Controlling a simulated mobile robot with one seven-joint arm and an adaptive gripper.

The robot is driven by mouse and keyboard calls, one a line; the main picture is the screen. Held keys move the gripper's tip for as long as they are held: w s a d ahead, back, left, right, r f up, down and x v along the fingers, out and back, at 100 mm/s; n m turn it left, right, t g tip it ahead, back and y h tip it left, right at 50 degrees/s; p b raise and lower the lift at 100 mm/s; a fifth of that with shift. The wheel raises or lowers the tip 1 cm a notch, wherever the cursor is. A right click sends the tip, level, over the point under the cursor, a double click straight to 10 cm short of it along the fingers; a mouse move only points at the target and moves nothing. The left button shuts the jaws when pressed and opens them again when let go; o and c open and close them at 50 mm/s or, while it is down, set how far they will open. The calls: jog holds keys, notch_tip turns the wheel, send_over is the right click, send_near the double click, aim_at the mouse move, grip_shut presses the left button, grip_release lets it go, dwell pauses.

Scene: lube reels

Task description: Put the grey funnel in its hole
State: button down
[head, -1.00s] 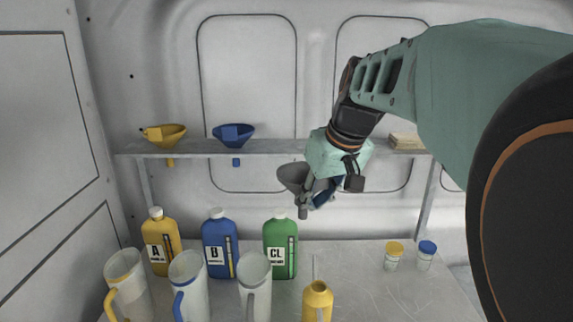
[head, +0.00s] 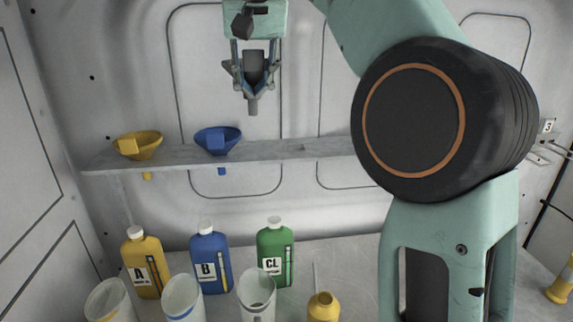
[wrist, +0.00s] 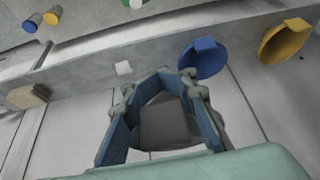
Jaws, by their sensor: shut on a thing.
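My gripper (head: 250,86) is shut on the grey funnel (head: 253,66) and holds it up in the air above the shelf, its spout pointing down. The funnel's grey body also shows between the blue fingers in the wrist view (wrist: 165,122); the fingers hide part of it. The shelf (head: 265,153) has a small dark spot that looks like an empty hole (head: 302,147) right of the blue funnel; in the wrist view a pale square opening (wrist: 123,68) shows in the shelf. The funnel is apart from the shelf, up and left of that spot.
A yellow funnel (head: 138,146) and a blue funnel (head: 217,140) sit in the shelf, spouts hanging below. Yellow, blue and green bottles (head: 275,252), pitchers (head: 183,299) and a small yellow bottle (head: 323,308) stand below. A beige block (wrist: 28,95) lies farther along the shelf.

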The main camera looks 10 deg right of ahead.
jog(key=shift+w+a+r, duration=0.3)
jog(key=shift+w, duration=0.05)
jog(key=shift+m, duration=0.3)
jog(key=w+d+f, duration=0.2)
jog(key=d+f, duration=0.1)
jog(key=f, duration=0.1)
jog(key=w+d+f+b, duration=0.1)
jog(key=w+d+f, duration=0.2)
jog(key=d+f, duration=0.1)
jog(key=w+d+f, duration=0.3)
jog(key=d+f, duration=0.1)
jog(key=shift+d, duration=0.25)
jog(key=shift+f, duration=0.4)
jog(key=shift+a, duration=0.1)
jog(key=shift+f+b, duration=0.65)
jog(key=c, duration=1.5)
grip_release()
jog(key=shift+c, duration=0.2)
